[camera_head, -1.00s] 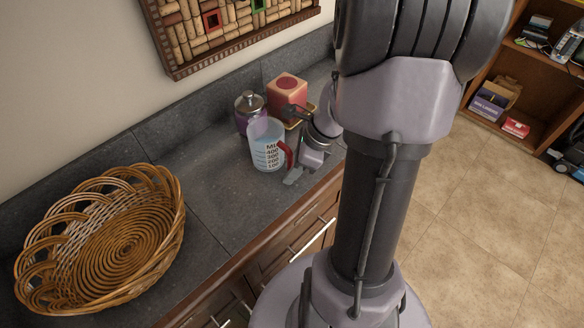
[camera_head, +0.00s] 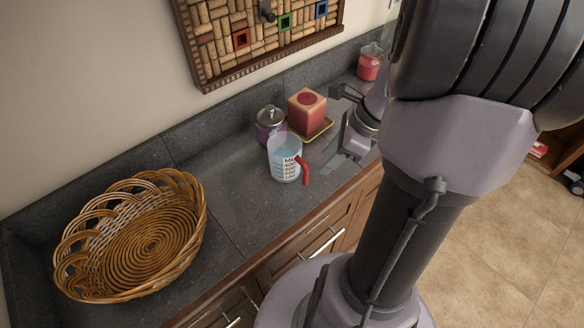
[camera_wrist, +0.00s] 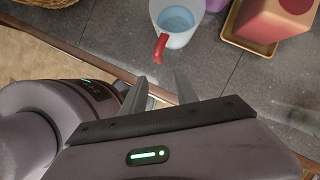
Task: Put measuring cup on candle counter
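The measuring cup (camera_head: 285,160) is clear with black markings, bluish contents and a red handle. It stands upright on the dark grey counter (camera_head: 226,182), left of and in front of the red square candle (camera_head: 307,110) on its gold tray. In the wrist view the cup (camera_wrist: 176,24) is at top centre, its handle pointing toward my gripper (camera_wrist: 160,80). The fingers are apart with nothing between them, short of the handle. In the head view my gripper (camera_head: 330,129) is to the right of the cup, clear of it; my arm hides part of the counter.
A purple jar with a metal lid (camera_head: 270,124) stands just behind the cup. A wicker basket (camera_head: 135,240) fills the counter's left part. A red jar (camera_head: 369,64) is at the far end. Bare counter lies between basket and cup.

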